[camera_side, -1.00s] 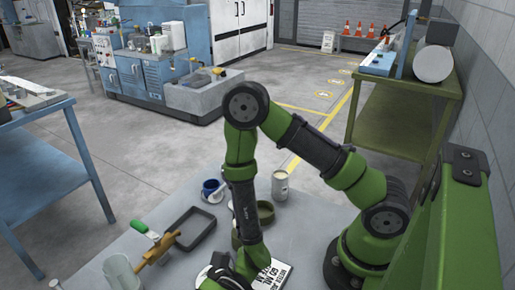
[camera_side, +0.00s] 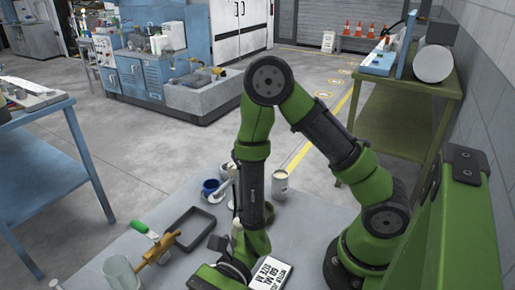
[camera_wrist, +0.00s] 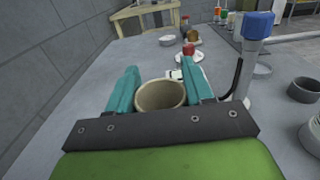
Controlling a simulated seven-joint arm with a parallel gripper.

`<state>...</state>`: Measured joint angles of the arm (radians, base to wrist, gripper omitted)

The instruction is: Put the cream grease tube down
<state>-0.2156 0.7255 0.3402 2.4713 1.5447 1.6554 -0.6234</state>
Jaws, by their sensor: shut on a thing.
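My gripper (camera_wrist: 159,72) shows in the wrist view with two teal fingers. They are shut on the cream grease tube (camera_wrist: 161,95), a round cream-beige piece seen end-on with a dark hollow look. A finger lies on each side of it. Its lower part is hidden by my gripper's dark crossbar, so I cannot tell whether it touches the surface below. In the side view my arm hides the fingertips and the tube's grip.
In the side view, a white card with black print (camera_side: 270,273), a dark tray (camera_side: 186,231), a green-and-gold tool (camera_side: 163,243), a clear cup (camera_side: 120,274), a blue cup (camera_side: 210,188) and a white can (camera_side: 280,184) surround my arm. A blue-capped grey post (camera_wrist: 255,40) stands right in the wrist view.

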